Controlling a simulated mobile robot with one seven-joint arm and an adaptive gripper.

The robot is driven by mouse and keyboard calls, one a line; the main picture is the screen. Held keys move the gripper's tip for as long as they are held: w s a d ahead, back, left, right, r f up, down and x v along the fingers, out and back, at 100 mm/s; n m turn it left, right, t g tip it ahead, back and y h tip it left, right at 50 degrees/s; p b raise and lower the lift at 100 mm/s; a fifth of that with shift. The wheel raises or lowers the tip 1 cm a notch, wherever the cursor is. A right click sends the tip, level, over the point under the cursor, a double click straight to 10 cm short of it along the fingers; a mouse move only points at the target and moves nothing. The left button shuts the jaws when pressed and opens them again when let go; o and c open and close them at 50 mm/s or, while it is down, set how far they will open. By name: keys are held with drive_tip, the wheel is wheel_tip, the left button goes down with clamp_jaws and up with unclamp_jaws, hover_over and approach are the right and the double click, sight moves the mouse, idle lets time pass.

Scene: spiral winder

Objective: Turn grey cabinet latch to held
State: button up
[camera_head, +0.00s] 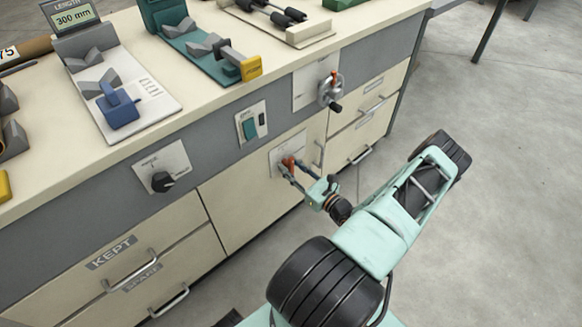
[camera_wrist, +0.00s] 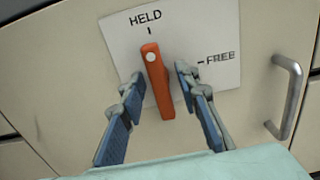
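The latch is an orange bar (camera_wrist: 157,85) with a white dot near its upper end, on a pale plate (camera_wrist: 220,80) on a cabinet door. Its dotted end is just below the HELD mark, and the bar stands nearly upright, its lower end leaning slightly right. The FREE mark is to its right. My gripper (camera_wrist: 159,75) is open, with one finger on each side of the bar and a small gap visible on both sides. In the head view the orange latch (camera_head: 289,162) is partly hidden by my gripper (camera_head: 288,170).
A metal door handle (camera_wrist: 287,98) is right of the plate. A crank (camera_head: 330,90) is above right, a dark knob (camera_head: 162,181) is left and a green switch (camera_head: 250,128) is above left. The bench top (camera_head: 190,95) holds several fixtures.

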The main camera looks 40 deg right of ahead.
drive_tip(key=s, duration=1.2)
drive_tip(key=shift+d, duration=0.45)
